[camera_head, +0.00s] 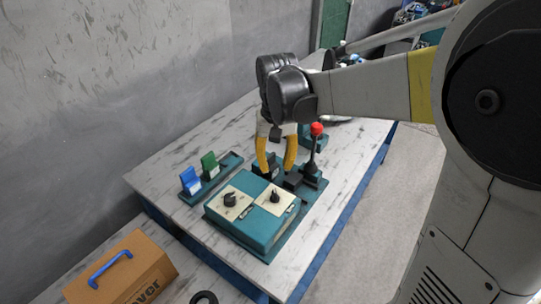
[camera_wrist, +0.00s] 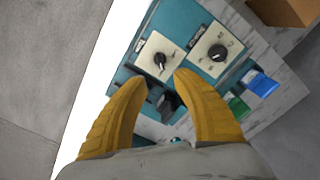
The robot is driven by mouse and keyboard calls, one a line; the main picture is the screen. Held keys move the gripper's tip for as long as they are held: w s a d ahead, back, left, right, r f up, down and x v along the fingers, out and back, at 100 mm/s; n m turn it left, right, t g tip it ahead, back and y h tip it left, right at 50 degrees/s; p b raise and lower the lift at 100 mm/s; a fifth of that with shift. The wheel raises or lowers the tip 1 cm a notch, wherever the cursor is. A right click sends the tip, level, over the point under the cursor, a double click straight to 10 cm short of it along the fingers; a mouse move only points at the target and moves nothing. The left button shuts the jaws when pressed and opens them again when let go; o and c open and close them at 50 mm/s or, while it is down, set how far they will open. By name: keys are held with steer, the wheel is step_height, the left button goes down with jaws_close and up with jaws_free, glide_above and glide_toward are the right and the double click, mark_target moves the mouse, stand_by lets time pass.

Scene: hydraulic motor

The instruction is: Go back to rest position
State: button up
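My gripper (camera_head: 276,160) points down over the rear of the teal control box (camera_head: 247,238). Its two yellow fingers are apart with nothing between them that I can see held. In the wrist view the open fingers (camera_wrist: 164,92) frame a dark part (camera_wrist: 165,100) behind the box's dials. Two dark knobs sit on cream plates on the box, a left knob (camera_head: 230,199) and a right knob (camera_head: 275,196). A red-topped lever (camera_head: 316,130) stands upright just right of the gripper.
Blue (camera_head: 190,181) and green (camera_head: 209,165) switches stand on a teal strip at the left. A cardboard box (camera_head: 121,273) with a blue handle is at the front left. The marbled table (camera_head: 160,175) has bare areas around the devices. A wall runs along the left.

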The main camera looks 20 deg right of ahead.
steer(key=s+r+n+t, duration=0.1)
steer(key=s+r+t, duration=0.1)
steer(key=s, duration=0.5)
steer(key=s+r+n+t, duration=0.1)
steer(key=s+r+t, duration=0.1)
steer(key=s+t, duration=0.3)
steer(key=shift+s, duration=1.1)
